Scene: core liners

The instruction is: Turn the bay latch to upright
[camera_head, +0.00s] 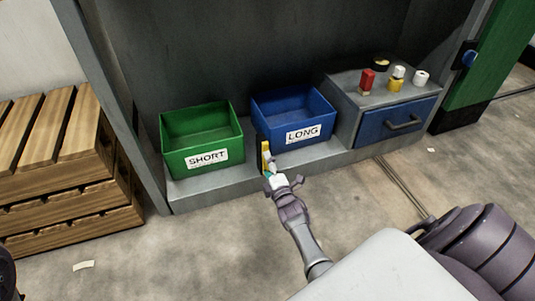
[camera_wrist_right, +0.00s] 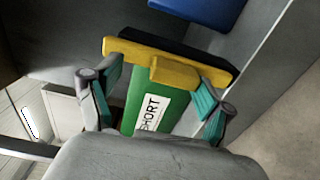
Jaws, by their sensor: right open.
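The bay latch (camera_head: 265,152) is a yellow bar on a dark mount at the shelf front, between the green and blue bins. It looks about upright in the head view. In the right wrist view the yellow bar (camera_wrist_right: 134,52) runs across the picture, with a raised yellow block at its middle and black behind it. My right gripper (camera_head: 278,178) is in front of the latch. Its teal-padded fingers (camera_wrist_right: 160,93) are spread apart, toward either end of the bar, with nothing held; contact cannot be told. My left gripper is not in view.
A green SHORT bin (camera_head: 177,155) and a blue LONG bin (camera_head: 270,139) stand on the grey shelf (camera_head: 205,190). At right, a blue drawer (camera_head: 380,124) sits under several small items. Wooden crates (camera_head: 75,195) stand at left. The floor in front is mostly clear.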

